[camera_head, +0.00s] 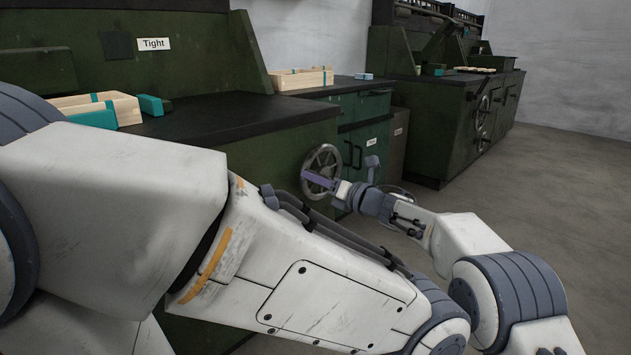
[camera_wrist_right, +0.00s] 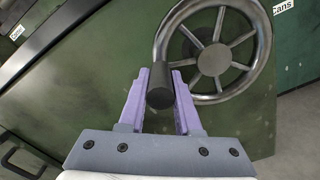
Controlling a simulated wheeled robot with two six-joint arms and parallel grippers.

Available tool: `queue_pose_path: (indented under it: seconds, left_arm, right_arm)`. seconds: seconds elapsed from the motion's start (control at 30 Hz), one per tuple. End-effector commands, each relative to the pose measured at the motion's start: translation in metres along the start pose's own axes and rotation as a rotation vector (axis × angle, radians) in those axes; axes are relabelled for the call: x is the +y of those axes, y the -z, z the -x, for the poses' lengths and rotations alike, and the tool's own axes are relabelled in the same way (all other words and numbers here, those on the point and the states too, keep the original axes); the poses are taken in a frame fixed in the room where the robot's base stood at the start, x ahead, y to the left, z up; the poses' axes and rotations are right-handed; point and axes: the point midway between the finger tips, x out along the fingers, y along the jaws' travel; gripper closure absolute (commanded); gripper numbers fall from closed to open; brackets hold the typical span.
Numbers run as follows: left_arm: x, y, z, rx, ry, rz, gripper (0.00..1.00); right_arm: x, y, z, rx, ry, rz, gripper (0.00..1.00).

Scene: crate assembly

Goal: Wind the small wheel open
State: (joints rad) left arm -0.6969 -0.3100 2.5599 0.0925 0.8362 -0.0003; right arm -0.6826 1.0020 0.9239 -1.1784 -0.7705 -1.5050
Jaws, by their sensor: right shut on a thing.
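The small wheel (camera_head: 322,171) is a grey metal handwheel with spokes on the side of the green bench. In the right wrist view the wheel (camera_wrist_right: 251,67) fills the upper right, with a dark crank handle (camera_wrist_right: 160,88) standing out from its left rim. My right gripper (camera_head: 312,178) is at the wheel. In the right wrist view its purple fingers (camera_wrist_right: 161,88) are on either side of the handle and shut on it. My left gripper does not show in the head view.
Teal drawers (camera_head: 368,140) stand behind the wheel. Another green bench (camera_head: 440,125) with handwheels stands farther back. The floor (camera_head: 570,190) at right is clear.

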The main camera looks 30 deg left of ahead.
Motion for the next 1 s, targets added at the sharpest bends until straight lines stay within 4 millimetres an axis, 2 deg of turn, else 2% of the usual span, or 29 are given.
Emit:
queue_pose_path:
  seconds: [0.5,0.53,0.57,0.6,1.0]
  left_arm:
    - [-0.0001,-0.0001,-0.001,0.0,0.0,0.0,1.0]
    - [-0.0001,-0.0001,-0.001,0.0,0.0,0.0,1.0]
    - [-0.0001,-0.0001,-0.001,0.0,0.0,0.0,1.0]
    - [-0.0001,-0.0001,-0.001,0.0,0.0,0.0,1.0]
    - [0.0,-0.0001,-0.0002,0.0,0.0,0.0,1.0]
  right_arm:
    - [-0.0008,0.0011,-0.0054,0.0,0.0,0.015,1.0]
    - [-0.0007,0.0011,-0.0055,0.0,0.0,0.015,0.56]
    - [-0.0006,0.0012,-0.0056,0.0,0.0,0.015,0.45]
    - [-0.0005,0.0013,-0.0055,0.0,0.0,0.015,0.38]
    - [-0.0013,0.0003,0.0001,0.0,0.001,0.014,0.38]
